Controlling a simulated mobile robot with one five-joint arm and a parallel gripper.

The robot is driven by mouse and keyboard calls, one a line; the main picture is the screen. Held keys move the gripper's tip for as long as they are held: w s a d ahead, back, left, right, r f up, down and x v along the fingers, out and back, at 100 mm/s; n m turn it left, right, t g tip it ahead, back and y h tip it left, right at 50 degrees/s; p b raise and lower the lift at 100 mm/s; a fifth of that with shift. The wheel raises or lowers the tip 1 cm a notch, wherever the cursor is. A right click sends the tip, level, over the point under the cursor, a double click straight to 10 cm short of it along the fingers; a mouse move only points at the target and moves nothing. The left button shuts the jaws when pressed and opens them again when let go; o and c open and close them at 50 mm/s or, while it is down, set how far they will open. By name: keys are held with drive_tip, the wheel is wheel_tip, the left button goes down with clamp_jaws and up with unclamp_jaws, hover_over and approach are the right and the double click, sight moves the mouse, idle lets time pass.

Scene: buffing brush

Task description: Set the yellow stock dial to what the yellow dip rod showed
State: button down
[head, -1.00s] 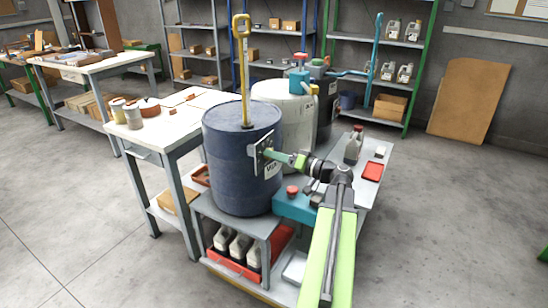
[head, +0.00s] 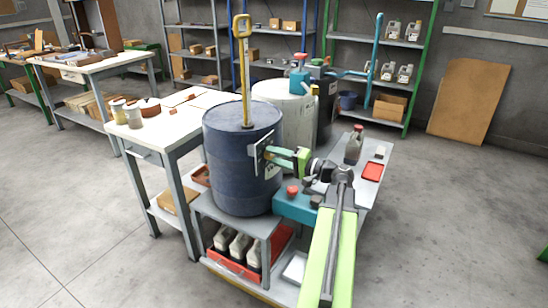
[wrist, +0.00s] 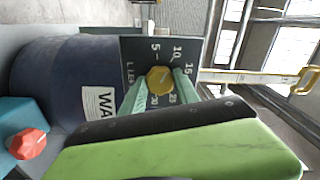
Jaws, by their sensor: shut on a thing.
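The dark blue drum (head: 238,165) stands upright on a grey bench. The yellow dip rod (head: 245,85) stands up from its top, with its looped handle uppermost; it also shows in the wrist view (wrist: 258,78). The yellow stock dial (wrist: 160,79) sits on a dark scale plate (wrist: 140,50) on the drum's side, with numbers such as 5, 10, 15, 25 and 30. My gripper (head: 272,154) reaches the plate from the right, and its green fingers (wrist: 160,90) are shut on the dial. I cannot read the dial's pointer or the rod's level.
A teal box with a red knob (head: 292,190) sits just below my arm. A pale drum (head: 285,110) and a dark one with teal pump fittings stand behind. A grey bottle (head: 354,146) and red tray (head: 373,172) are to the right. The floor at right is clear.

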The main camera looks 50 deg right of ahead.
drive_tip(key=shift+m, duration=0.5)
drive_tip(key=shift+d, duration=0.1)
drive_tip(key=c, duration=0.9)
unclamp_jaws()
drive_tip(key=shift+s, duration=0.1)
drive_tip(key=v, duration=1.7)
drive_tip(key=shift+s, duration=0.2)
